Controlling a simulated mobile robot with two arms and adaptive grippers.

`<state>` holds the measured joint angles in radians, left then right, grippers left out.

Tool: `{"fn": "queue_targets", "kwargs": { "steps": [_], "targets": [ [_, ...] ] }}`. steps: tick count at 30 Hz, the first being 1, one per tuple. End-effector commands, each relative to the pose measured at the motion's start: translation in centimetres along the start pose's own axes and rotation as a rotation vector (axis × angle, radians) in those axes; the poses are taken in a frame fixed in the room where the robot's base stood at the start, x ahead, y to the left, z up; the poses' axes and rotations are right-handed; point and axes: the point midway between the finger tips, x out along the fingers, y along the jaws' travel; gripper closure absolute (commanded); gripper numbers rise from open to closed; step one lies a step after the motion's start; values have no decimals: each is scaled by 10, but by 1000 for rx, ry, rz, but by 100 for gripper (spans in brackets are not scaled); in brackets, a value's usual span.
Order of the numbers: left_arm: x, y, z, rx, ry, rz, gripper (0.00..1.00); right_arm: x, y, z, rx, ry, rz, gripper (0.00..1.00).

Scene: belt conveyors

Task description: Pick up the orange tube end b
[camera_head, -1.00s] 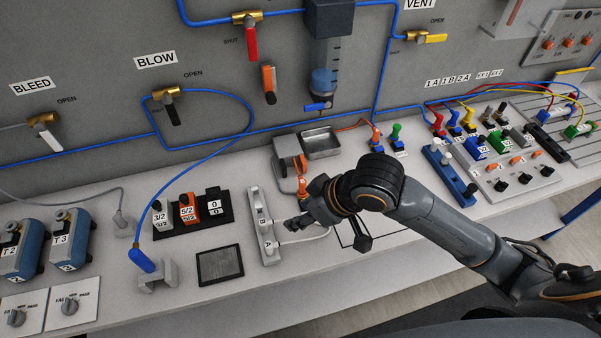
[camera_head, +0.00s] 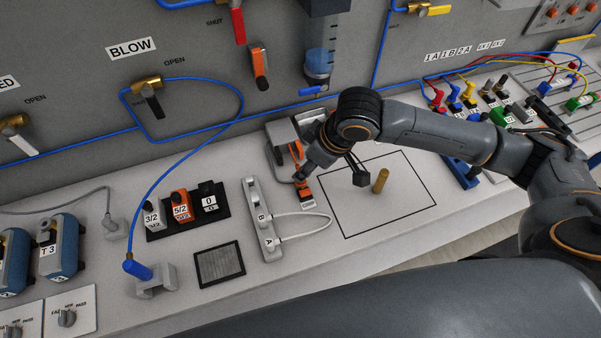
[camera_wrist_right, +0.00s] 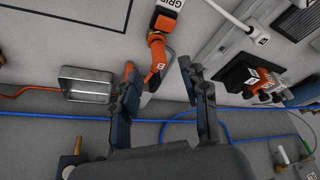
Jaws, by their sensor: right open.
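The orange tube end b (camera_wrist_right: 157,62), marked with a B, shows in the right wrist view. It runs from a larger orange piece labelled GRIP (camera_wrist_right: 165,18) toward a pale block. My right gripper (camera_wrist_right: 159,72) is open, with one finger on each side of the tube end; I cannot tell whether either touches it. In the head view my right gripper (camera_head: 302,173) is low by the orange tube, beside the grey block at the wall, and its fingers partly cover the tube. My left gripper is not in view.
A metal tray (camera_wrist_right: 86,83) lies close to one finger in the wrist view. In the head view a white A/B strip (camera_head: 263,222) with a white loop stands left of the gripper. A brown peg (camera_head: 381,181) stands inside a black outlined square to the right. Blue tubing (camera_head: 190,133) runs along the wall.

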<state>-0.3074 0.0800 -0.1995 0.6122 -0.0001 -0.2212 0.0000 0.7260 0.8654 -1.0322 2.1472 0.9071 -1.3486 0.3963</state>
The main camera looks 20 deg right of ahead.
Motion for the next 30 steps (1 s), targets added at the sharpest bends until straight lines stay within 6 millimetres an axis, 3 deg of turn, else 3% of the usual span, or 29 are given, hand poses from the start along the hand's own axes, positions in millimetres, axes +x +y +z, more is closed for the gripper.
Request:
{"fn": "queue_targets", "kwargs": {
  "steps": [7,15,23,30],
  "targets": [
    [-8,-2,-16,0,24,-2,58,20,0,2,2,-4,-2,55],
    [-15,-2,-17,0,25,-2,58,55,0,3,0,-1,-1,55],
    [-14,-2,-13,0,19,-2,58,58,0,4,-1,1,0,55],
    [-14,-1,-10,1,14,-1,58,58,0,4,-1,1,0,100]
  ]
}}
